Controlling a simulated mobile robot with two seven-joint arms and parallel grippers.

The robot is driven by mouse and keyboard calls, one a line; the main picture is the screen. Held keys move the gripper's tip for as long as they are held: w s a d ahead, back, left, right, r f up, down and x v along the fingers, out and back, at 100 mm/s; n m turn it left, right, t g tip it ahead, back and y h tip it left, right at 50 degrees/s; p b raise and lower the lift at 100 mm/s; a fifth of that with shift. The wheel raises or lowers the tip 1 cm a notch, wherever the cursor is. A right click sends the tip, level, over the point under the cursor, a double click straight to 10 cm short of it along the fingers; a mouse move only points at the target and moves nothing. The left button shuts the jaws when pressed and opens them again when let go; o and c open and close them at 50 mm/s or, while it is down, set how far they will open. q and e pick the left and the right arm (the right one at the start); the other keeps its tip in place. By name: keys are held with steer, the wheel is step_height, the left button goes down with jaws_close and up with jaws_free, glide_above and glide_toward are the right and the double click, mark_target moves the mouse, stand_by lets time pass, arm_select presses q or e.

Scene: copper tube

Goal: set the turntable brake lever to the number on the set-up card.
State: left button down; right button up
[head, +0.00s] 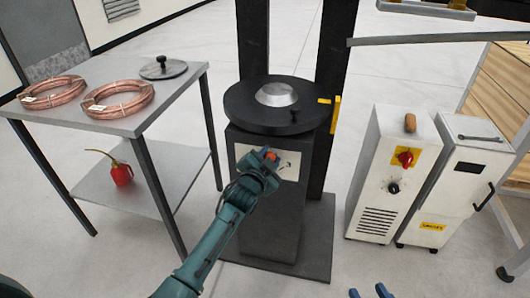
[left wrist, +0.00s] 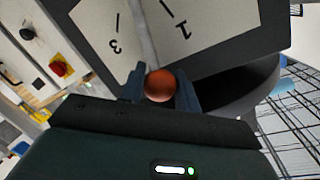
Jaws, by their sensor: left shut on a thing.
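The turntable (head: 275,105) is a black disc with a pale centre on a dark pedestal. A white scale plate (head: 290,166) is on the pedestal's front. In the left wrist view the plate (left wrist: 190,18) shows a 3 and a 1 on either side of the grey brake lever arm (left wrist: 146,35). My left gripper (head: 267,157) is shut on the lever's orange-red knob (left wrist: 160,86). The arm points between the two numbers; any mark behind it is hidden. My right gripper (head: 369,293) shows only as two separated blue fingertips at the bottom edge, empty. I cannot identify a set-up card.
A grey table (head: 150,116) at left holds two copper coils (head: 119,97) and a black disc (head: 163,68). A red oil can (head: 121,174) is on its lower shelf. A white cabinet (head: 385,190) with a red switch stands at right. Floor between is clear.

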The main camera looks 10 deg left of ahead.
arm_select(q)
steer(key=shift+d+f+m, duration=0.1)
steer(key=shift+d+m, duration=0.5)
steer(key=shift+d, duration=0.2)
arm_select(e)
steer(key=shift+d+r, duration=0.15)
steer(key=shift+d, duration=0.15)
arm_select(q)
steer(key=c, duration=1)
jaws_free()
steer(key=shift+c, duration=0.2)
steer(key=shift+s, duration=0.1)
steer(key=p+v, duration=0.3)
steer(key=v, duration=1)
arm_select(e)
steer(key=shift+m+t+h, duration=0.3)
steer(key=shift+m+t, duration=0.1)
steer(key=shift+m, duration=0.3)
steer(key=r, duration=0.1)
steer(key=d+r, duration=0.1)
steer(key=r, duration=0.2)
steer(key=shift+s+d, duration=0.3)
steer(key=shift+s, duration=0.05)
arm_select(q)
steer(key=shift+d, duration=0.15)
arm_select(e)
steer(key=shift+f, duration=0.15)
